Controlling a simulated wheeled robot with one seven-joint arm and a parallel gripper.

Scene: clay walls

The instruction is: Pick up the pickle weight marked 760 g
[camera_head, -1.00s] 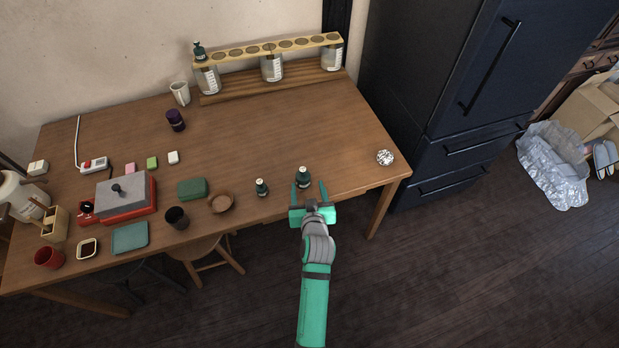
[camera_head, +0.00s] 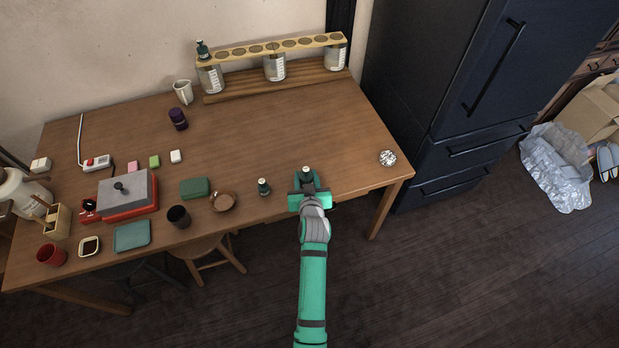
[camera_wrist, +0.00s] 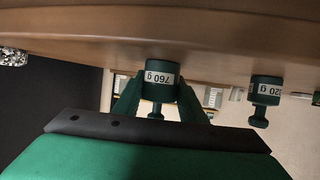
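The pickle weight marked 760 g (camera_wrist: 160,78) is a dark green cylinder with a white label and a small knob. It shows upside down in the wrist view, between my fingers. In the head view its pale-topped knob (camera_head: 307,174) shows near the table's front edge, with my gripper (camera_head: 307,182) around it. My gripper (camera_wrist: 160,100) has a finger against each side of the weight and looks shut on it. The weight appears still at table level. A second dark green weight (camera_head: 264,187) stands to the left; its label in the wrist view (camera_wrist: 266,90) reads "20 g", partly turned away.
The wooden table (camera_head: 270,130) is clear behind and right of my gripper, except a foil ball (camera_head: 388,158). A brown bowl (camera_head: 223,201) and dark cup (camera_head: 179,216) stand left. A rack with jars (camera_head: 275,66) is at the back, bearing another weight (camera_head: 202,50).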

